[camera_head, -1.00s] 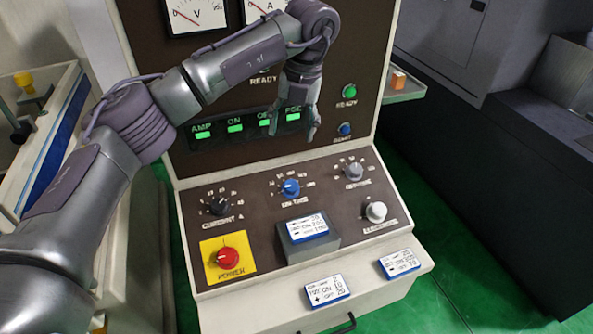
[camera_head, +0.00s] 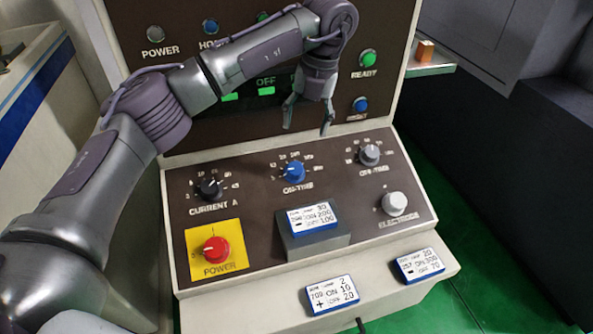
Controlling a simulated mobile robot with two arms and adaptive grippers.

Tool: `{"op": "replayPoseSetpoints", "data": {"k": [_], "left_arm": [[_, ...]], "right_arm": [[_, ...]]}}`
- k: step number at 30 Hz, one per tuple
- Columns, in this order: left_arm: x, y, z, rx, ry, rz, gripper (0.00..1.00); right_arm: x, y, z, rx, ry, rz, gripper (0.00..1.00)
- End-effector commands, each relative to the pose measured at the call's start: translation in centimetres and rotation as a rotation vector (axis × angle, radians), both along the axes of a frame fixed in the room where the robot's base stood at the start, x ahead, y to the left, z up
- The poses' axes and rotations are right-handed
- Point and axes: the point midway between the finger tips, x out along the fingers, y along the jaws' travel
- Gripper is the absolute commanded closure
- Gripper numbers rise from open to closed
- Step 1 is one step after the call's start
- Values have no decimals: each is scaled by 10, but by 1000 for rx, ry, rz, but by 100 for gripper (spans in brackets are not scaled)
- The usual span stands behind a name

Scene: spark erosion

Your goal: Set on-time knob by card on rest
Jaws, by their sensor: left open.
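The blue on-time knob (camera_head: 294,172) sits in the middle of the sloped brown panel, with a scale around it. A card (camera_head: 313,217) lies on the grey rest (camera_head: 316,241) below the knob; it appears to read 30, ON 200 and 100 with a minus sign. My left gripper (camera_head: 308,128) hangs above and slightly right of the knob, apart from it, fingers pointing down, open and empty. My right gripper is not in view.
Two other cards (camera_head: 332,294) (camera_head: 419,264) lie on the front ledge. A small orange block (camera_head: 425,51) sits on a side shelf.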

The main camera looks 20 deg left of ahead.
Motion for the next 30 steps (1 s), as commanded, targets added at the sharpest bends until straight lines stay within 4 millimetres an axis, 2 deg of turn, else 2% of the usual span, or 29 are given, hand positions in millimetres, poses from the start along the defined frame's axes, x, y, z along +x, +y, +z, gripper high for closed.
{"op": "replayPoseSetpoints", "data": {"k": [4, 12, 18, 24, 30], "left_arm": [[-2, 4, -18, 1, 4, 0, 34], [-4, 13, -75, 1, 6, 1, 34], [-4, 18, -109, 2, 3, 2, 34], [-3, 20, -126, 1, 0, 1, 34], [-4, 21, -130, 1, 0, 1, 34]], "right_arm": [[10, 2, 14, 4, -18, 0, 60], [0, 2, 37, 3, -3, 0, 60], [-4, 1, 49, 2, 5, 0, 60], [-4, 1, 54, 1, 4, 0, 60], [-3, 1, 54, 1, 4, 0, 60]]}}
